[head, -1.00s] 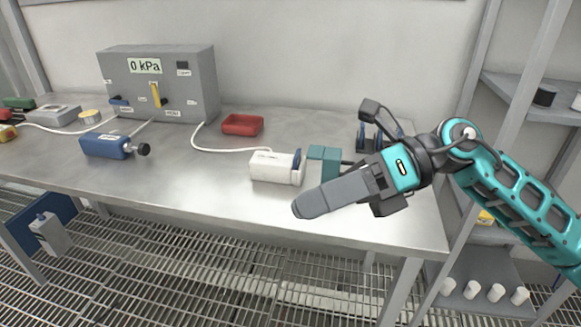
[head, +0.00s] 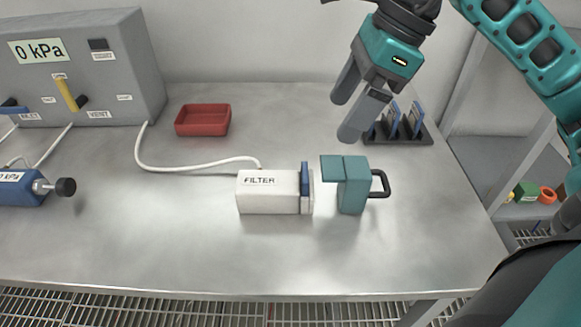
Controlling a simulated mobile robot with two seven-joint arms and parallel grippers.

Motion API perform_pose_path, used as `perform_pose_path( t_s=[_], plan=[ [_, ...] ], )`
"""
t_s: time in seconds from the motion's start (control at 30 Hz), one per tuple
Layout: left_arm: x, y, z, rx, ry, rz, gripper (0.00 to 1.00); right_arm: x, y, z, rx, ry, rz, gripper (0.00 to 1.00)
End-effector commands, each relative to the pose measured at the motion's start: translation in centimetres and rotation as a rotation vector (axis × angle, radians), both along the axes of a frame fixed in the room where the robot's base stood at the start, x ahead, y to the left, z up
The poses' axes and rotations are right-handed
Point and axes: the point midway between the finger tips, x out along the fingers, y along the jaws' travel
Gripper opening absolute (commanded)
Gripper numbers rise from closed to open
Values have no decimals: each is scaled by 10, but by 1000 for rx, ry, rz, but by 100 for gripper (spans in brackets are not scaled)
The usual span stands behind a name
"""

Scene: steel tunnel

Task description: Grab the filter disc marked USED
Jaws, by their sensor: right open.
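The white housing marked FILTER (head: 268,195) lies on the steel table, with a blue disc edge (head: 305,179) standing at its right end. No USED mark is readable there. A black rack (head: 410,138) at the back right holds several upright blue-edged discs (head: 393,117); I cannot read any marks on them. My right gripper (head: 346,117) is open and empty, above the table behind the teal cap and just left of the rack. Its fingers point down and partly hide the rack's left side. My left gripper is not in view.
A teal cap with a black handle (head: 352,185) stands just right of the housing. A red tray (head: 203,120) lies behind. A white hose (head: 180,168) runs from the grey 0 kPa box (head: 100,60) to the housing. The table front (head: 200,255) is clear.

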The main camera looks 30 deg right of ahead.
Motion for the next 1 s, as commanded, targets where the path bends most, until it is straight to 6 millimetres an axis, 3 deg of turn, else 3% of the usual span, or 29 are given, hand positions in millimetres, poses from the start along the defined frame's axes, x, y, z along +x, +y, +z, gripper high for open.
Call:
perform_pose_path(
  t_s=[0.3, 1.0],
  plan=[
    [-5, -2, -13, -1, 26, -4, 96, 10, 19, -53, 5, 6, 4, 85],
    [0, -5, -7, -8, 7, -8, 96, 26, 44, -116, 3, 2, 2, 85]
  ],
)
